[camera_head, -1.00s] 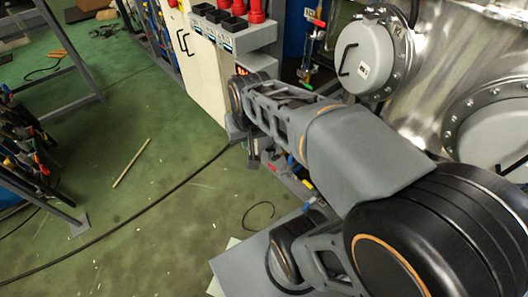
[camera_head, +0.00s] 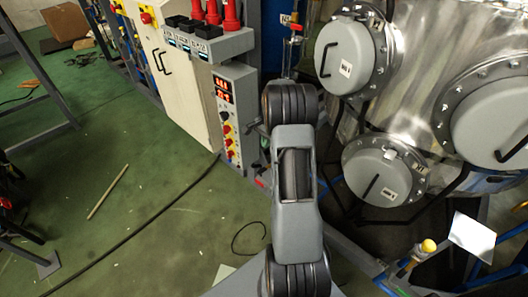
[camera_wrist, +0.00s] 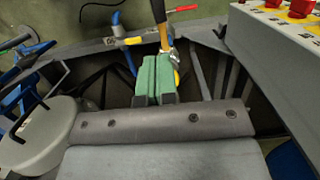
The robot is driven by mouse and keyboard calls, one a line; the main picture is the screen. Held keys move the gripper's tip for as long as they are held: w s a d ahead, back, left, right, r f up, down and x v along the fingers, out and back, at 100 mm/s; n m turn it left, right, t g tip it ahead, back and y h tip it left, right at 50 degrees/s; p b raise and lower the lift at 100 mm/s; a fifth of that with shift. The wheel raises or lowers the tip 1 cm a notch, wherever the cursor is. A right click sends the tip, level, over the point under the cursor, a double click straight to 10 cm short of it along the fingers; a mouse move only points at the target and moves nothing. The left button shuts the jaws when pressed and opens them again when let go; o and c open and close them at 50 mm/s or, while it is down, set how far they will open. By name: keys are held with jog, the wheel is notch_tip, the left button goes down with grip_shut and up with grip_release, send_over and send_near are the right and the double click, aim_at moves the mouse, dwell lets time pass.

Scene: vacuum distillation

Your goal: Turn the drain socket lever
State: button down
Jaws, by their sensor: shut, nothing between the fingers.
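My gripper (camera_wrist: 154,80) shows in the wrist view with its green finger pads together and nothing between them. In the head view my arm hides the gripper and these fittings.
A control box (camera_head: 234,110) with red displays and knobs stands left of my arm. Round-lidded steel vessels (camera_head: 385,170) fill the right. A yellow-topped fitting (camera_head: 428,246) is at lower right. A cable (camera_head: 130,228) crosses the green floor, which is largely open at left.

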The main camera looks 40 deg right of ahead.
aim_at(262, 170)
jog(key=f, duration=0.4)
jog(key=a+f, duration=0.1)
jog(key=f, duration=0.3)
jog(key=a+f+b, duration=0.1)
jog(key=f, duration=0.3)
jog(key=shift+s+a+f, duration=0.1)
jog(key=shift+s+f, duration=0.1)
jog(key=shift+f, duration=0.1)
